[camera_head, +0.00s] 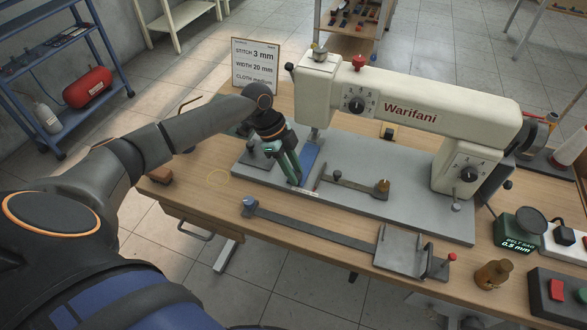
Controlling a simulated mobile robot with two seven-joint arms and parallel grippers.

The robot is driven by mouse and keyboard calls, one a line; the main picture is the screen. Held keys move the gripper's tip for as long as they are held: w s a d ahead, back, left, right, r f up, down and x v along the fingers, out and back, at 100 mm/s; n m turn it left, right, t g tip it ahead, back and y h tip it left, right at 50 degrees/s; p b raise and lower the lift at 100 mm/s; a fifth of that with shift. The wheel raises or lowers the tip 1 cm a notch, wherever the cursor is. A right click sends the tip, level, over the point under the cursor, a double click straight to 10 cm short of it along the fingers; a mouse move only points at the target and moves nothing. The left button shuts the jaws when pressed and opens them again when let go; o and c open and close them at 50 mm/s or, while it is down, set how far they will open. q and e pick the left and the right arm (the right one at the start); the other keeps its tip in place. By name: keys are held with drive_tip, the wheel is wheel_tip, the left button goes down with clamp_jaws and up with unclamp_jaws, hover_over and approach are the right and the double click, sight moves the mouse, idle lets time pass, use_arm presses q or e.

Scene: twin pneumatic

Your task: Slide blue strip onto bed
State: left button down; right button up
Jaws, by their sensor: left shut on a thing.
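A blue strip (309,157) lies on the left part of the sewing machine's grey bed (350,153), just below the needle end of the cream machine head. My left gripper (297,181) points down at the strip's left side and is shut, its greenish fingers at the strip's near edge. The fingers hide part of the strip, so the exact grip is hard to see. My right gripper is not in view.
The cream Warifani machine (410,105) stands over the bed. A metal bar with a plate (405,252) lies along the table's front. A sign (255,66) stands behind. A green belt-gap box (518,234) and a brass-coloured bottle (493,274) stand at the right.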

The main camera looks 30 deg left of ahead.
use_arm(q)
drive_tip(key=c, duration=0.5)
unclamp_jaws()
drive_tip(key=shift+c, duration=0.2)
drive_tip(key=v, duration=1.2)
drive_tip(key=shift+a+r, duration=0.2)
drive_tip(key=shift+s, duration=0.1)
